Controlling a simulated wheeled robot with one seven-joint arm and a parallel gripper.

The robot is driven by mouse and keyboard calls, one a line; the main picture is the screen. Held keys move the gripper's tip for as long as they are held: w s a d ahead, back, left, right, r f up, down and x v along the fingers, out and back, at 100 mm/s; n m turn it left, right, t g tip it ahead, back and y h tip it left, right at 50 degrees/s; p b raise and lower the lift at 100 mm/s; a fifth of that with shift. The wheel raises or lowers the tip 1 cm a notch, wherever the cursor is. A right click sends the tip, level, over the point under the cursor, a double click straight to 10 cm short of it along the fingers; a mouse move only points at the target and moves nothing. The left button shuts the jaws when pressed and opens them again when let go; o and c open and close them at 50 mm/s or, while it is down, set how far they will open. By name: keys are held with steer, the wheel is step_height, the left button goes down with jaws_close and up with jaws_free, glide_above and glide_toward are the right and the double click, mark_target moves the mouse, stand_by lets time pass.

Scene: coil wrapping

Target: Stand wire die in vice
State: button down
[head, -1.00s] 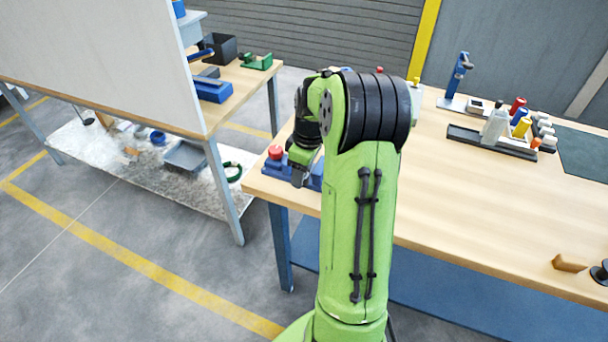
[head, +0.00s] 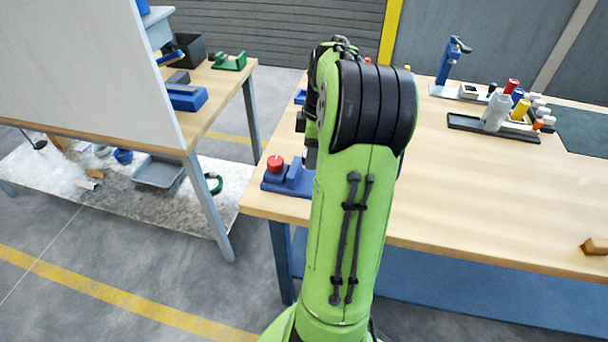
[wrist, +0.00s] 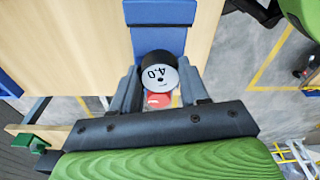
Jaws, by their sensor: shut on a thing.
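The wire die is a short round piece with a black side and a white face marked "4.0"; it shows in the wrist view (wrist: 158,76). My gripper (wrist: 157,86) is shut on it, one finger on each side. The blue vice (head: 290,180) with a red knob (head: 275,163) sits at the near left corner of the right-hand table. In the wrist view the vice (wrist: 160,42) lies beyond the die, and the red knob (wrist: 158,101) shows behind the die between the fingers. Any contact between die and vice cannot be told. In the head view my arm hides the die and fingertips.
A rack (head: 490,127) with bottles and coloured cylinders stands at the back right of the table (head: 470,200), near a blue stand (head: 450,62). A second table (head: 215,85) with a white panel is at left. The table's middle is clear.

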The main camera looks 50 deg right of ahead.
mark_target(310, 182)
step_height(310, 182, down, 7)
steer(key=shift+s+r+b, duration=0.1)
steer(key=shift+b, duration=0.8)
steer(key=c, duration=0.6)
jaws_free()
steer(key=shift+o, duration=0.2)
